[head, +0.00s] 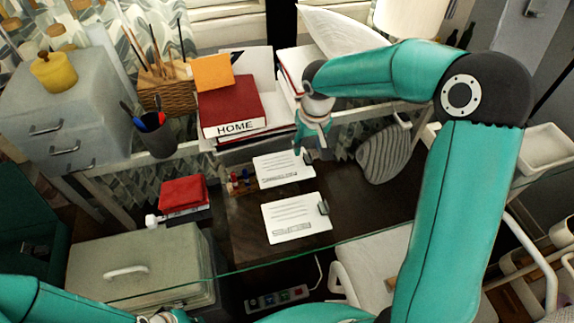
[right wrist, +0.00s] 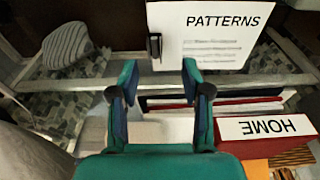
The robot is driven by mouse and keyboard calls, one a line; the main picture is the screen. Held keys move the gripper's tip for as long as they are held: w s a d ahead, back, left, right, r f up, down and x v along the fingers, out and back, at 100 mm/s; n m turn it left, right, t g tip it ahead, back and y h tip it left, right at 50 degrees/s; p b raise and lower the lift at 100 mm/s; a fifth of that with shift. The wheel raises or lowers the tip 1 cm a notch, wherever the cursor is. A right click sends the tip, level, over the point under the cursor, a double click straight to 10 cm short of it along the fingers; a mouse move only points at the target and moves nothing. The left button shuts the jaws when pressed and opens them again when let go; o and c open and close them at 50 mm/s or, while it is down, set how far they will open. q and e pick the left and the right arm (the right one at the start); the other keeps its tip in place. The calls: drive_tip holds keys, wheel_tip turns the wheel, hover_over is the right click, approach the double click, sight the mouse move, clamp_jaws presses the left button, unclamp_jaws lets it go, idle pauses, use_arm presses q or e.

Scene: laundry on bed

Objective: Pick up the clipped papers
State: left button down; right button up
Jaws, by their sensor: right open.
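Two white sheets with black clips lie on the dark surface under the glass edge. The farther clipped papers (head: 283,170) have their clip at the right edge, close to my right gripper (head: 312,146). The nearer clipped papers (head: 296,217) lie in front, with a clip at the right edge. In the right wrist view, a sheet headed PATTERNS (right wrist: 215,32) shows with its black clip (right wrist: 154,46) at its left edge. My right gripper (right wrist: 160,72) is open, its fingers pointing toward this clip, with nothing between them.
Books and the red HOME box (head: 230,107) stand behind, near a wicker basket (head: 165,95) and pen cup (head: 156,135). A red folded item (head: 183,192) lies left of the papers. A grey striped item (head: 384,155) stands right. A pale case (head: 140,270) sits front left.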

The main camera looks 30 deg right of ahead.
sight(308, 158)
drive_tip(key=f, duration=0.3)
drive_tip(key=d+f, duration=0.1)
drive_tip(key=f, duration=0.1)
drive_tip(key=shift+w+p, duration=0.35)
drive_tip(key=shift+w, duration=0.05)
drive_tip(key=shift+r, duration=0.1)
clamp_jaws()
